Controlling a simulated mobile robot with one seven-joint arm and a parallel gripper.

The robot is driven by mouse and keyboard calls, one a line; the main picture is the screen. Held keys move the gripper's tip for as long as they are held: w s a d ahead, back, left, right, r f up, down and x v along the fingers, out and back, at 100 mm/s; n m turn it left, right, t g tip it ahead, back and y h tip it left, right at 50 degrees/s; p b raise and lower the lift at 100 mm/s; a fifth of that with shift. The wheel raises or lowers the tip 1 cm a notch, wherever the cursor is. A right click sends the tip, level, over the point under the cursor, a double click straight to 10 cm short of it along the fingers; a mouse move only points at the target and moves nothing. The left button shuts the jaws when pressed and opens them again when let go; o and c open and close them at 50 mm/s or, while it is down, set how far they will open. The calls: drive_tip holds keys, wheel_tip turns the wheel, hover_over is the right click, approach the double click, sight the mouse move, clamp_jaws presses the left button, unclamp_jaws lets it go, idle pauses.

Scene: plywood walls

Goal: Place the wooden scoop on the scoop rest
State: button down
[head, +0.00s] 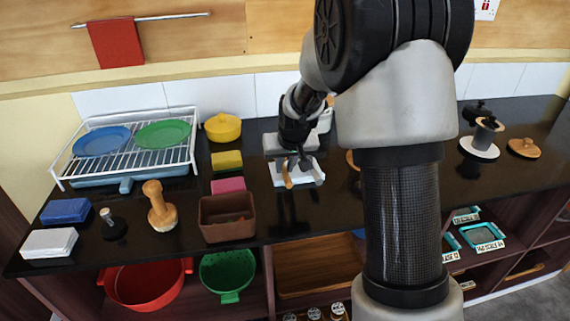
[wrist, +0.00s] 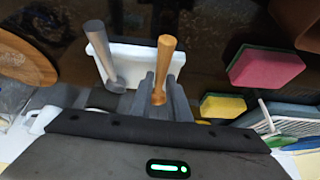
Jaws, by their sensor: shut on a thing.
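The wooden scoop shows as a light brown handle (head: 288,177) at my gripper in the head view, and its round handle end (wrist: 165,44) stands up between the fingers in the wrist view. My gripper (wrist: 160,92) is shut on it. The white scoop rest (head: 311,177) lies under and beside the gripper on the dark counter; it also shows in the wrist view (wrist: 135,56) behind the handle. A grey-handled utensil (wrist: 102,52) is at the rest's left part. The scoop's lower end is hidden by the fingers, so I cannot tell whether it touches the rest.
A brown box (head: 228,222), a pink sponge (head: 228,185) and a yellow-green sponge (head: 227,161) lie to the left. A yellow pot (head: 223,127) and a dish rack (head: 130,150) with plates are farther left. A round wooden board (wrist: 25,58) is close by. Dark counter is clear in front.

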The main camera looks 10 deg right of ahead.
drive_tip(key=shift+f, duration=0.15)
drive_tip(key=c, duration=1.6)
unclamp_jaws()
